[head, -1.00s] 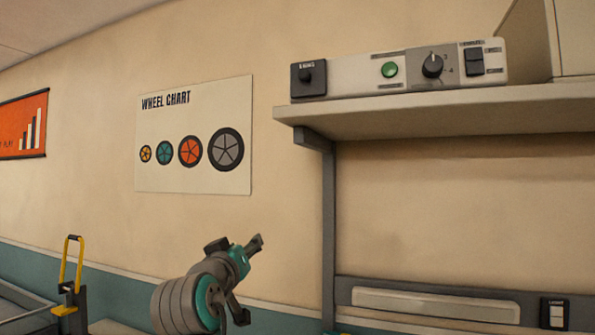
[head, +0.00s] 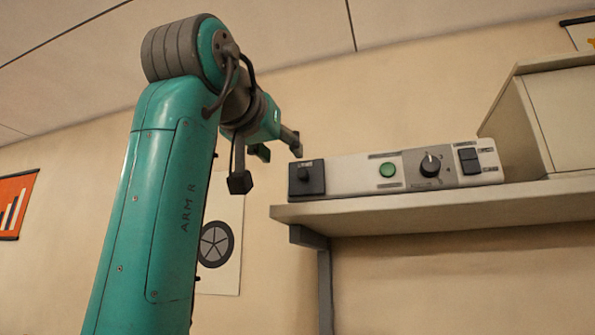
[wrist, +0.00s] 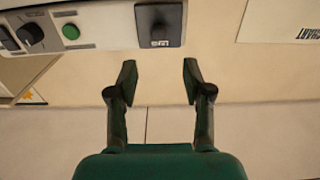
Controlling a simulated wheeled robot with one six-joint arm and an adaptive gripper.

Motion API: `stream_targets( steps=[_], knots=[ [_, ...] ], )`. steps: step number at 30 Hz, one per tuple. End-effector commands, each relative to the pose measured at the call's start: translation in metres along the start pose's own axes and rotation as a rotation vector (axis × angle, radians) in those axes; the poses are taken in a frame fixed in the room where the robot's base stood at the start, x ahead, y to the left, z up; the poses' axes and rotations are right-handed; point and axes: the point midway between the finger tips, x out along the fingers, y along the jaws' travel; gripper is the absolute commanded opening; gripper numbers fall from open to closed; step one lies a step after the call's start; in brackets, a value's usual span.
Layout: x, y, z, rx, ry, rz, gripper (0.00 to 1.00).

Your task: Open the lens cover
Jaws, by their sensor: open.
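A dark square block (head: 306,178) with a small black knob sits at the left end of a control panel (head: 350,174) on the shelf. The block also shows in the wrist view (wrist: 159,23), at the top, upside down, with a small label too blurred to read surely. My gripper (head: 277,148) is just left of and above the block in the head view. In the wrist view my gripper (wrist: 158,75) has its two fingers apart with nothing between them. The block lies beyond the fingertips, roughly in line with the gap, and is not touched. No separate lens is visible.
The panel also carries a green button (head: 387,170), a rotary dial (head: 430,165) and a dark rocker switch (head: 469,161). A pale box (head: 560,115) stands on the shelf (head: 430,205) at the right. A wheel chart (head: 222,250) hangs on the wall behind my arm.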

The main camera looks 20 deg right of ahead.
Motion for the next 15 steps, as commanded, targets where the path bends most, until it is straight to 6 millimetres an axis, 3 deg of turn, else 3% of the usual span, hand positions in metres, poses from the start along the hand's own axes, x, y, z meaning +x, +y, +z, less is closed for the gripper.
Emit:
stream_targets(
  steps=[5, 15],
  knots=[
    [0.009, 0.003, -0.002, 0.003, -0.003, 0.003, 0.50],
    [0.066, 0.003, -0.002, 0.002, -0.002, 0.004, 0.50]
  ],
)
